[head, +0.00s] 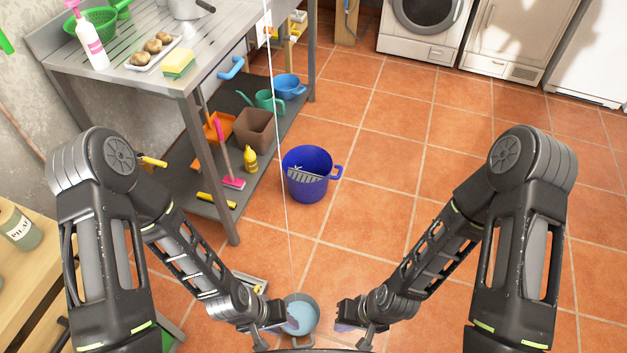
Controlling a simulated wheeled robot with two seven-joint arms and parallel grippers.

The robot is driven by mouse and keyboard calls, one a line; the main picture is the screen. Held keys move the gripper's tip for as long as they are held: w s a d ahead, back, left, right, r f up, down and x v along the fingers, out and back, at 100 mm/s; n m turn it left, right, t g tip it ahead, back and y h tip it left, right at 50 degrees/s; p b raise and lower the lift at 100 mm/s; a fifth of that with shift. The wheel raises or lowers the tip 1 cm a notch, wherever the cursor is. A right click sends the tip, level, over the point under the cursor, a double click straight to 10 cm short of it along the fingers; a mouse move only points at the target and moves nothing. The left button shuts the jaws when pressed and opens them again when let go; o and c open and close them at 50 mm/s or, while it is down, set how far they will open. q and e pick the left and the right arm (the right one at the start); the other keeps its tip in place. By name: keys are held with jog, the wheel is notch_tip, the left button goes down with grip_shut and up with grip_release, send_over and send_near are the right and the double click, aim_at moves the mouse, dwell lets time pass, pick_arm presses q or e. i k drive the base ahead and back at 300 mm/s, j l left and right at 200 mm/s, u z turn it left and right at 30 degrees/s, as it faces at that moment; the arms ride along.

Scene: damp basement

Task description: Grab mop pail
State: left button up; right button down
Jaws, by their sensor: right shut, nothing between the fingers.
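A dark blue mop pail (307,188) with a grey slotted wringer insert stands upright on the tiled floor, right of the metal table's lower shelf. Its blue handle sticks out on the right. My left gripper (282,326) is low at the bottom centre, well short of this pail, beside a light blue-grey basin or bucket (302,310). I cannot tell whether its fingers are apart or touch the basin. My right gripper (352,328) is shut and empty, just right of that basin.
A metal table (130,75) with a lower shelf (205,200) full of cleaning things stands at left. A thin white line (280,150) runs down beside the pail. Appliances (425,25) stand at the back. The floor right of the pail (400,170) is clear.

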aim_at(307, 167)
jog(key=l+u, duration=0.25)
jog(key=l, duration=0.65)
jog(key=l+u, duration=0.25)
jog(key=l, duration=0.7)
jog(key=i+l+u, duration=0.3)
jog(key=l, duration=0.3)
jog(key=i+l+u, duration=0.3)
jog(key=l, duration=0.45)
jog(key=i+l+u, duration=0.15)
jog(key=l, duration=0.2)
jog(key=i+l+u, duration=0.2)
jog(key=l, duration=0.2)
jog(key=i+l+u, duration=0.1)
jog(key=i+l, duration=0.3)
jog(key=l, duration=0.2)
jog(key=i+l+u, duration=0.15)
jog(key=l, duration=0.15)
jog(key=i+l+u, duration=0.2)
jog(key=i+l, duration=0.15)
jog(key=l, duration=0.3)
